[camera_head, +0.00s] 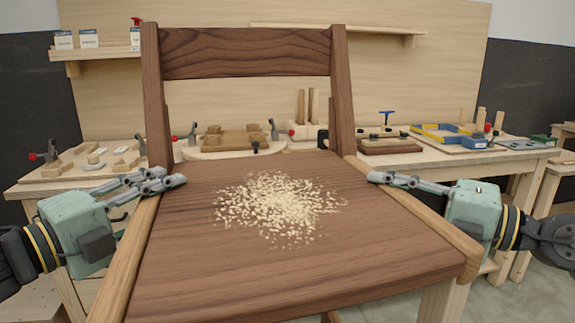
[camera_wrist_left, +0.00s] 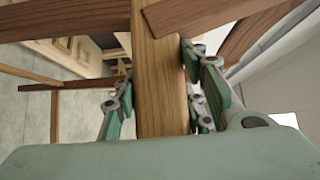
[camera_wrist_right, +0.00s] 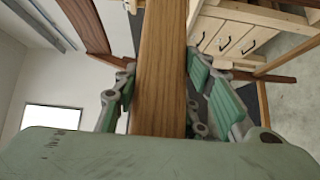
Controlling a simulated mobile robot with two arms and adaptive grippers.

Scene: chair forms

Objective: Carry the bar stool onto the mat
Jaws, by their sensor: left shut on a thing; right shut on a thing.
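The bar stool (camera_head: 320,270) is dark brown wood with a backrest and lighter side rails, and it fills the middle of the head view. A pile of pale wood shavings lies on its seat. My left gripper (camera_head: 160,181) is shut on the stool's left side rail, which shows between its fingers in the left wrist view (camera_wrist_left: 160,85). My right gripper (camera_head: 385,178) is shut on the right side rail, seen between its fingers in the right wrist view (camera_wrist_right: 161,75). The mat is not in view.
A wooden workbench (camera_head: 490,160) runs behind the stool, with clamps, wooden blocks and trays on it. A pegboard-like wooden back panel (camera_head: 400,75) with shelves stands behind. Bare grey floor (camera_head: 520,295) shows at the lower right.

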